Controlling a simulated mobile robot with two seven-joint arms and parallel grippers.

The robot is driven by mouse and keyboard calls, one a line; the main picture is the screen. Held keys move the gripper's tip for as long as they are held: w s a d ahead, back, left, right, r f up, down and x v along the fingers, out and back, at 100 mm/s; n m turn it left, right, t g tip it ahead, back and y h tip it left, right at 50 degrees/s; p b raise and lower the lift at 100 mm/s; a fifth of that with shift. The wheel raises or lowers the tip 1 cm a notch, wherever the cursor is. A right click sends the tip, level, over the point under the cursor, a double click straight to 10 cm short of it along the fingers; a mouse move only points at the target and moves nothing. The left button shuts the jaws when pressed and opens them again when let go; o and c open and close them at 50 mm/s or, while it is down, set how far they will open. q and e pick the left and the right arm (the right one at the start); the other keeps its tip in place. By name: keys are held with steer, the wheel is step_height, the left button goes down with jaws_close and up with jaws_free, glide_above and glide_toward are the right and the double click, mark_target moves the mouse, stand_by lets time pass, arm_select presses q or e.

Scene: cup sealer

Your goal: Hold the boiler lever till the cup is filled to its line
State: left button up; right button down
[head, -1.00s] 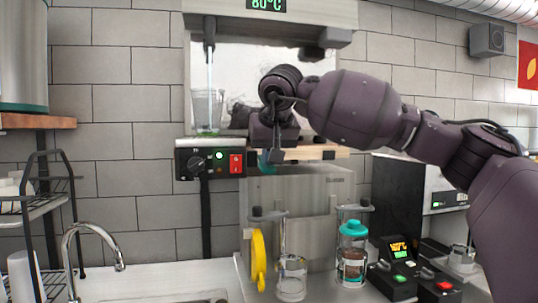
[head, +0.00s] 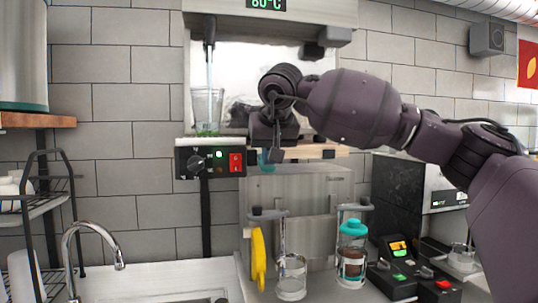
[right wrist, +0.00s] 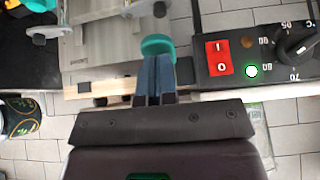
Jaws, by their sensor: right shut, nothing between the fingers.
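The boiler (head: 345,15) shows an 80°C display at the back wall. A thin water stream (head: 209,70) falls from its spout into a clear cup (head: 208,105) on the left side of its ledge. The water level and the fill line are too small to tell. My right gripper (head: 275,154) is shut with nothing between its fingers, right of the cup. In the right wrist view its fingertips (right wrist: 155,62) meet or overlap a teal knob (right wrist: 157,45), perhaps the lever's end; the knob (head: 267,162) shows partly behind the gripper in the head view. My left gripper is out of view.
A control panel (head: 210,162) with a lit green lamp and red switch sits under the cup. Below are a yellow item (head: 258,255), a glass jar (head: 291,280) and a teal-lidded bottle (head: 352,255). A tap (head: 95,235) and rack (head: 45,205) are at left.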

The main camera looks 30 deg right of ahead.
stand_by(2.4)
stand_by(0.9)
stand_by(2.3)
stand_by(0.7)
steer(key=shift+r, duration=0.1)
steer(key=shift+r+p, duration=0.65)
steer(key=shift+p, duration=0.25)
steer(key=shift+r, duration=0.1)
steer(key=v, duration=1)
steer(key=shift+s+r+b, duration=0.2)
steer(key=shift+r+b, duration=0.05)
steer(key=shift+b, duration=0.1)
